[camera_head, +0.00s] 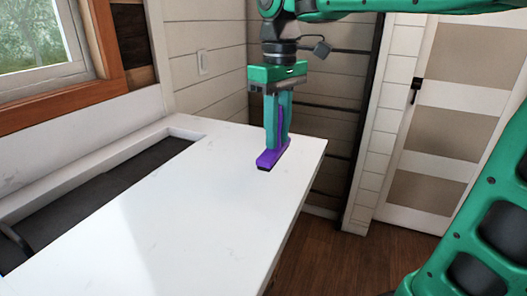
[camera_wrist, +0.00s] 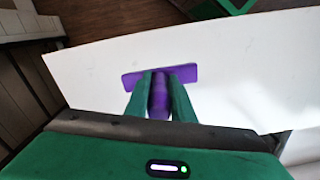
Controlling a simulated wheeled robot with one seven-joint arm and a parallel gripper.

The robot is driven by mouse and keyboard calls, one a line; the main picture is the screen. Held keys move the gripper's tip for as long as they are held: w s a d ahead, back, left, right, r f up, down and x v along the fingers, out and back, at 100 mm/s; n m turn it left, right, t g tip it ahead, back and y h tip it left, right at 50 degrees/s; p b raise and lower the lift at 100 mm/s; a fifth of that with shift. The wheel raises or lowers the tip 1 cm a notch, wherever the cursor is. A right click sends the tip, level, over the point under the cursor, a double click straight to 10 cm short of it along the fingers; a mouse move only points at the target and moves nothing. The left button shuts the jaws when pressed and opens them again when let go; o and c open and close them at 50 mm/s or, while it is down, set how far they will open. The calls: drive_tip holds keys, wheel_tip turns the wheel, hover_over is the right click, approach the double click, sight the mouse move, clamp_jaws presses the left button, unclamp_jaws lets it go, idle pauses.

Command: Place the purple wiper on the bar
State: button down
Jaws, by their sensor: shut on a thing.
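The purple wiper (camera_head: 268,160) is at the far right end of the white bar top (camera_head: 150,215), with its wide head low and its handle upright. My gripper (camera_head: 278,130) points down and is shut on the wiper's handle. In the wrist view the wiper's head (camera_wrist: 185,73) lies crosswise beyond my gripper (camera_wrist: 159,85), with the white surface behind it. The head looks at or just above the surface; I cannot tell whether it touches. The handle is partly hidden by the fingers.
A long dark recess (camera_head: 105,195) runs along the bar's left side, below a wood-framed window (camera_head: 40,40). The middle of the white top is clear. The bar's right edge drops to a wooden floor (camera_head: 345,262). A panelled door (camera_head: 455,110) stands at the right.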

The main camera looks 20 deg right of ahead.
drive_tip(key=shift+w+d+f, duration=0.15)
drive_tip(key=shift+w+f, duration=0.75)
drive_tip(key=shift+f, duration=0.35)
drive_tip(key=shift+w+d+f, duration=0.1)
drive_tip(key=shift+w+f, duration=0.8)
drive_tip(key=shift+f, duration=0.3)
drive_tip(key=shift+w+d+f, duration=0.15)
drive_tip(key=shift+w+f, duration=0.75)
drive_tip(key=shift+f, duration=0.35)
drive_tip(key=c, duration=1.5)
unclamp_jaws()
drive_tip(key=shift+r, duration=0.1)
wheel_tip(320, 180, up, 12)
drive_tip(key=shift+f, duration=0.15)
drive_tip(key=s+d+f+m, duration=0.4)
drive_tip(key=s+d+f, duration=0.1)
drive_tip(key=s+f, duration=0.2)
drive_tip(key=s+d+f+m, duration=0.4)
drive_tip(key=s+d+f, duration=0.2)
drive_tip(key=s+f, duration=0.2)
drive_tip(key=s+d+f+m, duration=0.3)
drive_tip(key=s+d+f, duration=0.2)
drive_tip(key=s+f, duration=0.3)
drive_tip(key=shift+s+d+f+m, duration=0.1)
drive_tip(key=shift+s+d+m, duration=0.1)
drive_tip(key=shift+s, duration=0.55)
drive_tip(key=shift+s+d+f+m, duration=0.1)
drive_tip(key=shift+s+m, duration=0.1)
drive_tip(key=shift+s, duration=0.5)
